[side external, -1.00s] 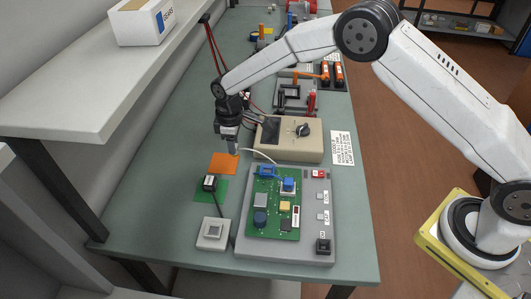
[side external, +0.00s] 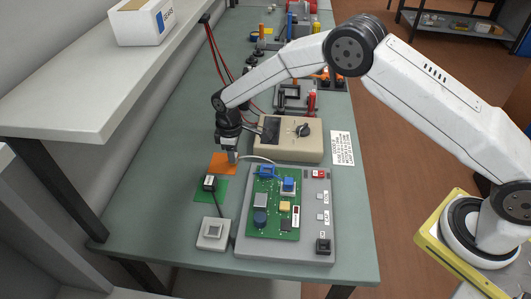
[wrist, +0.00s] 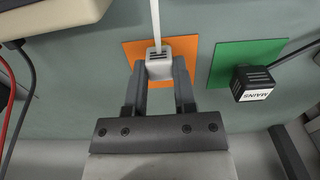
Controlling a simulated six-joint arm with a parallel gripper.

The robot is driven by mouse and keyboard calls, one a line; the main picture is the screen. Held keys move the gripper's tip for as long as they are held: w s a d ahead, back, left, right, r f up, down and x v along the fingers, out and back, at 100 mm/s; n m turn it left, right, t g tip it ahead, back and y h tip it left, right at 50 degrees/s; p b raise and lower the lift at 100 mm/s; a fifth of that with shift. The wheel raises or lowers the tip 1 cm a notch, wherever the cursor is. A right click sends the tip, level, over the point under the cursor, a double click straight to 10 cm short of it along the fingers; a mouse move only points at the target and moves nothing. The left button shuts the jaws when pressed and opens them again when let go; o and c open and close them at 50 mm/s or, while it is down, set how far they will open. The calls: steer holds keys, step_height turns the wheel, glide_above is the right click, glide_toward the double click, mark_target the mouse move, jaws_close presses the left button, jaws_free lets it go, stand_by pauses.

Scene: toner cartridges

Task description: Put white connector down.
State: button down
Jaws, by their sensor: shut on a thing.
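My gripper (wrist: 160,85) is shut on the white connector (wrist: 158,66), which sits between the two fingers in the wrist view. A white cable runs from the connector toward the top of that view. The connector is over the orange square (wrist: 190,48); I cannot tell whether it touches it. In the side view, my gripper (side external: 232,157) is over the orange square (side external: 219,166), and the connector is too small to make out clearly.
A black MAINS connector (wrist: 252,84) lies on the green square (wrist: 225,58), right of my gripper in the wrist view. A grey panel with a green circuit board (side external: 262,195) is nearby. A beige meter box (side external: 298,150) stands behind. A small grey switch box (side external: 213,233) is in front.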

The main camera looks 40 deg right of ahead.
steer(key=shift+c, duration=2.2)
jaws_free()
steer(key=shift+f, duration=0.1)
step_height(320, 180, up, 12)
steer(key=shift+r, duration=0.2)
steer(key=shift+d, duration=0.1)
steer(key=s+d+m+t, duration=0.1)
steer(key=s+d+m, duration=0.2)
steer(key=s, duration=0.6)
steer(key=s+d+r+m, duration=0.1)
steer(key=s+d+m, duration=0.2)
steer(key=s+d, duration=0.4)
steer(key=s+d+r+m+t, duration=0.1)
steer(key=s+d+m, duration=0.2)
steer(key=s, duration=0.7)
steer(key=shift+s+d+t, duration=0.3)
steer(key=shift+s+d, duration=0.1)
steer(key=shift+d, duration=0.85)
